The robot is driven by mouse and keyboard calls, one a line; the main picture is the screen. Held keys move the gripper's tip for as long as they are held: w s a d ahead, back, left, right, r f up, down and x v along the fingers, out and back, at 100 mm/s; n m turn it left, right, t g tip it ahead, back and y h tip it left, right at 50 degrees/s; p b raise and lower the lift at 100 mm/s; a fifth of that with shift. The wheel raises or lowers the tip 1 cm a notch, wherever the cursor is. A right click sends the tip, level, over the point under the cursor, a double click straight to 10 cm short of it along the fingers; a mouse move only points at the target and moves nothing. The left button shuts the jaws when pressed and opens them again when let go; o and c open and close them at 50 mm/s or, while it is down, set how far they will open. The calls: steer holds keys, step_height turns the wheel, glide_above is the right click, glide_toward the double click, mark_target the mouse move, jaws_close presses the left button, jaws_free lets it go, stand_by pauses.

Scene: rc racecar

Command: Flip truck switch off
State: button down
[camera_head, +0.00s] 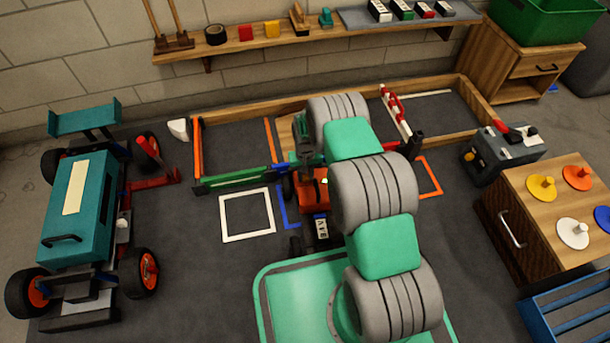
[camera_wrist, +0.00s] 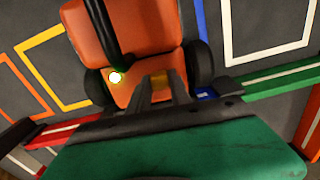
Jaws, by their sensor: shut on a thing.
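The small orange truck (camera_head: 321,228) stands on the dark floor, partly hidden by my arm in the head view. In the wrist view its orange body (camera_wrist: 149,40) fills the top middle, with black wheels on both sides and a black post. A bright whitish-yellow dot (camera_wrist: 115,77) glows on its deck, left of my fingers. My gripper (camera_wrist: 153,88) reaches the deck with its two narrow grey fingers close together, shut on a small part of the truck. That part is mostly hidden between the fingertips, and I cannot make out the switch clearly.
A larger teal vehicle (camera_head: 85,220) stands at the left. Low wooden and coloured rails (camera_head: 235,178) lie around the truck. A cabinet with coloured discs (camera_head: 530,210) and a grey box (camera_head: 500,155) are at the right. A shelf (camera_head: 330,43) runs along the wall.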

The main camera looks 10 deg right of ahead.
steer(key=shift+w, duration=0.1)
stand_by(0.7)
steer(key=shift+w+d, duration=0.1)
steer(key=shift+w, duration=1.2)
steer(key=c, duration=1.2)
jaws_free()
steer(key=shift+o, duration=0.2)
step_height(320, 180, up, 8)
steer(key=p, duration=0.3)
steer(key=shift+p, duration=0.35)
